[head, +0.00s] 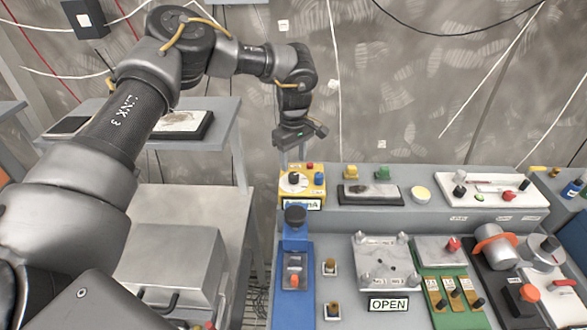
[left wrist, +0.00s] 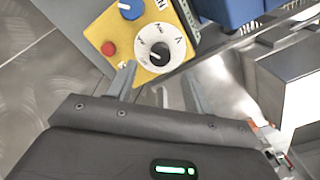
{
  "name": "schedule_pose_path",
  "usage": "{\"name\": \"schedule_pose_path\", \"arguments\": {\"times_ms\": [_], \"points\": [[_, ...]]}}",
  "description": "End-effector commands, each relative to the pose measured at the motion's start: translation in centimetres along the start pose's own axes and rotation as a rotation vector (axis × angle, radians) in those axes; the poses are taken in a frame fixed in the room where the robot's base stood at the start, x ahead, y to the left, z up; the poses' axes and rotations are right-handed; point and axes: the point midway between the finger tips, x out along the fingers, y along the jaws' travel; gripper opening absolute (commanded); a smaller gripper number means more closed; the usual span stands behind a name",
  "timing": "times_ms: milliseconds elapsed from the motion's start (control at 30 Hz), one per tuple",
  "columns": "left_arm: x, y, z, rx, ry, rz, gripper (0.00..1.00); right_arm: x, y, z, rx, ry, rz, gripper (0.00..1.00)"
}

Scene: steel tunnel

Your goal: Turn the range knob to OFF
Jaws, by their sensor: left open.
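The range knob (head: 294,179) is a small black knob on a white round dial, set on a yellow box (head: 316,190) at the left end of the raised grey shelf. In the left wrist view the black knob (left wrist: 158,53) sits on its white dial (left wrist: 146,38), with printed marks too small to read surely. My left gripper (head: 298,137) is above the yellow box in the head view. In the left wrist view its two fingers (left wrist: 157,82) are apart and empty, with the dial beyond their tips. My right gripper does not show.
The yellow box also carries a red button (left wrist: 108,48) and a blue knob (left wrist: 130,9). A blue device (head: 293,275) stands in front of it. To the right are a black-framed plate (head: 371,194) and an OPEN sign (head: 389,304).

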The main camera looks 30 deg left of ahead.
Motion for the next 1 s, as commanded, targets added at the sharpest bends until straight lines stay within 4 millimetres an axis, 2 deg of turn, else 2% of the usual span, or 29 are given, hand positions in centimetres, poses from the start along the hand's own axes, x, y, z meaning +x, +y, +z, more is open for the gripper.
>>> {"name": "schedule_pose_path", "arguments": {"times_ms": [100,300,700,1000], "points": [[2.0,-0.1,0.0,-0.001,-0.001,-0.004,0.52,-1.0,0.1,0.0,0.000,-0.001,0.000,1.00],[4.4,0.0,0.0,0.000,0.000,-0.001,0.52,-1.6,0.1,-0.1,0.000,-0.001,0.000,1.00],[5.2,0.0,0.0,-0.001,0.000,0.000,0.52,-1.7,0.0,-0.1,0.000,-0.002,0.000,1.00],[5.2,0.0,0.0,-0.001,0.000,0.000,0.12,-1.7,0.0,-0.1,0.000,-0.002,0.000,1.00]]}}
